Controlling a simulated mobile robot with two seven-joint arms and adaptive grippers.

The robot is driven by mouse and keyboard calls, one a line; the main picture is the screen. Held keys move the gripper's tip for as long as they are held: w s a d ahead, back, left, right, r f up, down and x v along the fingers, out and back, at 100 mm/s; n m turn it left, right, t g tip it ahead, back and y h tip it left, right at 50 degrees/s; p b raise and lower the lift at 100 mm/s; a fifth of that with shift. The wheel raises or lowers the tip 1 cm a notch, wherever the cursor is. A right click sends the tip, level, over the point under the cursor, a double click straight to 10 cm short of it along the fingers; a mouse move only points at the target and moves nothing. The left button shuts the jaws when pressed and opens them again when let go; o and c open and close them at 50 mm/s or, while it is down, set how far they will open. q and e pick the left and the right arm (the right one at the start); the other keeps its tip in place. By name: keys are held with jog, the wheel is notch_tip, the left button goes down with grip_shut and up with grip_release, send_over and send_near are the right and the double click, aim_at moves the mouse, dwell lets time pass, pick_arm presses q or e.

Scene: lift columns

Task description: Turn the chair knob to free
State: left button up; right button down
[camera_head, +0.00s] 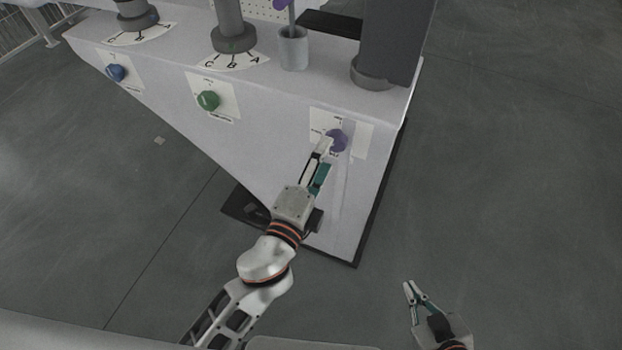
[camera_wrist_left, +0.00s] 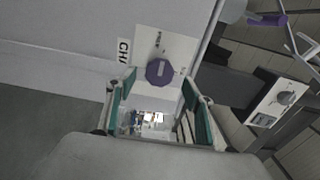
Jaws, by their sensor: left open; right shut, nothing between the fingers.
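The purple knob (camera_head: 337,140) sits on a white label plate on the front panel, at the right end of the row of knobs. It also shows in the left wrist view (camera_wrist_left: 159,72), beside a partly hidden label starting "CHA". A pale mark shows on its face; the plate's small words are too blurred to read. My left gripper (camera_head: 323,154) is open at the purple knob, and in the left wrist view the knob shows between and beyond its fingertips. Contact cannot be told. My right gripper (camera_head: 411,291) is shut and empty, low over the floor at the right.
A green knob (camera_head: 208,100) and a blue knob (camera_head: 116,72) sit farther left on the same panel. Grey columns (camera_head: 233,35) and a grey cup (camera_head: 293,48) stand on top of the console (camera_head: 375,170). The floor at right is clear.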

pick_arm(q)
jog(key=v, duration=0.7)
jog(key=shift+s+a, duration=0.1)
dwell(0.4)
